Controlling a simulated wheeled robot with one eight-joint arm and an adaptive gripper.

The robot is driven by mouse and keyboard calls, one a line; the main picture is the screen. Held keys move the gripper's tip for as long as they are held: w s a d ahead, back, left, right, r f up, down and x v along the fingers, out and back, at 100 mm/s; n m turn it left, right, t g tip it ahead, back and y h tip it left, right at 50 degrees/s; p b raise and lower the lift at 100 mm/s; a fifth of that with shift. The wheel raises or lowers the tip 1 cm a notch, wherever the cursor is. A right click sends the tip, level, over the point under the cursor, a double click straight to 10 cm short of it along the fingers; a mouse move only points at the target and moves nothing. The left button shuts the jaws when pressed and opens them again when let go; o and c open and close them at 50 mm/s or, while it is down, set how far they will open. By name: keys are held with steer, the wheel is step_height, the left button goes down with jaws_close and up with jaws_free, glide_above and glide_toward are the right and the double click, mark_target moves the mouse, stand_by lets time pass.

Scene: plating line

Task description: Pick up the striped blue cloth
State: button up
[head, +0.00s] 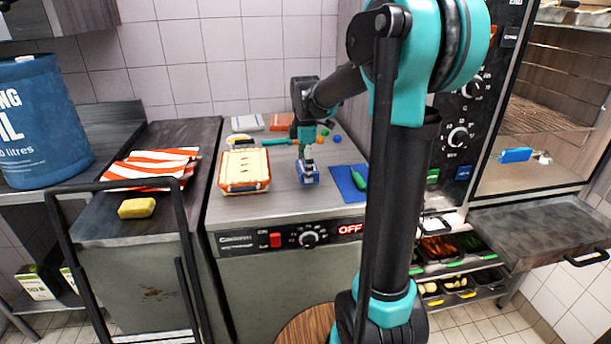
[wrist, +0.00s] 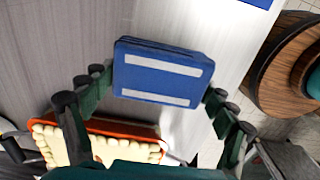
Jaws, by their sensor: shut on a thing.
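The striped blue cloth (head: 309,178) is a small folded blue block with white stripes over the middle of the steel counter. In the wrist view the cloth (wrist: 163,72) shows two white bands across its blue face. My gripper (head: 306,157) reaches down onto it from above. In the wrist view my gripper (wrist: 160,84) has one finger against the left side of the cloth and one against the right, shut on it. I cannot tell whether the cloth touches the counter.
An orange-rimmed dish (head: 245,187) of pale pieces stands left of the cloth. A blue mat (head: 344,181) with a green item lies to the right. Small coloured items and folded cloths lie behind. An orange-striped cloth (head: 150,168) and a yellow sponge (head: 137,208) lie on the left counter.

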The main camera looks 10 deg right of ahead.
step_height(320, 180, up, 17)
steer(key=shift+r, duration=0.1)
stand_by(0.3)
steer(key=o, duration=0.5)
steer(key=shift+c, duration=1.3)
